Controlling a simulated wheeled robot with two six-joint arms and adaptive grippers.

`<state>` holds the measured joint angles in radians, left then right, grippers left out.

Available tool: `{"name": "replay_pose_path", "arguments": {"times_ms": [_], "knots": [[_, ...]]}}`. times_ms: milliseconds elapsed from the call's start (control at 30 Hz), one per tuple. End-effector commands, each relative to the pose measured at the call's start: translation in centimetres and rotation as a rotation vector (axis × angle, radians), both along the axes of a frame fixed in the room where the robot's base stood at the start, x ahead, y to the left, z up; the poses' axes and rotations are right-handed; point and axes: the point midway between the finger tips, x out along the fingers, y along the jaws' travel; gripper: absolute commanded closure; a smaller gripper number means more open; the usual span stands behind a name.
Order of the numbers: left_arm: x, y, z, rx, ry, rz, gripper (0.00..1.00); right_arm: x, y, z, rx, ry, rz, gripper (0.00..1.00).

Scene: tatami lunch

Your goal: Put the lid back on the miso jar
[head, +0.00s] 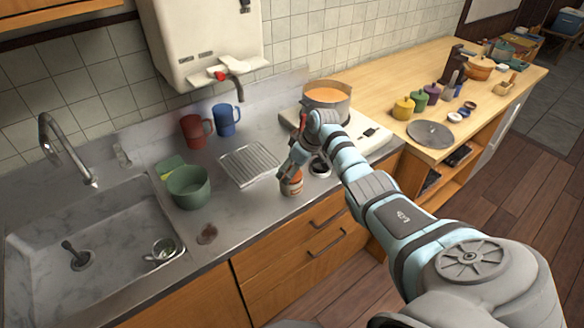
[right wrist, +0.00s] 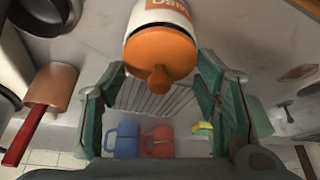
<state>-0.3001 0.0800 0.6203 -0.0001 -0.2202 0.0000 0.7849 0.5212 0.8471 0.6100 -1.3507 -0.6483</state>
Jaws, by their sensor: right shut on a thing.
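The miso jar (head: 291,187) stands upright on the grey counter near its front edge, white with an orange label. In the right wrist view the jar (right wrist: 160,8) shows its label upside down, with the orange lid (right wrist: 160,50) and its round knob at the jar's mouth. My right gripper (head: 288,170) is right above the jar. In the right wrist view its two fingers (right wrist: 160,75) are shut on the lid, one on each side. The lid looks in line with the jar, but I cannot tell whether it is fully seated. My left gripper is not in view.
A dark round dish (head: 320,167) stands close to the jar's right. A pot of orange soup (head: 327,95) is on the stove behind. A drying rack (head: 250,164), green pot (head: 189,187), red mug (head: 194,131) and blue mug (head: 227,119) lie leftward.

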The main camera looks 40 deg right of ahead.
Motion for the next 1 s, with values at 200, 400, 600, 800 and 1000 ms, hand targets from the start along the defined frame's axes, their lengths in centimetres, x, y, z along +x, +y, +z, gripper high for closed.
{"name": "replay_pose_path", "arguments": {"times_ms": [200,400,600,800,1000], "knots": [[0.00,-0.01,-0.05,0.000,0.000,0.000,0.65,0.00,0.01,-0.05,0.000,0.000,0.000,0.58],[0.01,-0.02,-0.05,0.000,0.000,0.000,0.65,0.00,0.00,-0.04,0.000,0.000,0.000,0.20],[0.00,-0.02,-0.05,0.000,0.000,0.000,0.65,0.00,0.00,-0.04,0.000,0.000,0.000,0.18],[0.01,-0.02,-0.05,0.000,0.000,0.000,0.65,0.00,0.00,-0.04,0.000,0.000,0.000,0.00],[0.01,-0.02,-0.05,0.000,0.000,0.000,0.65,0.00,0.00,-0.04,0.000,0.000,0.000,0.00]]}}
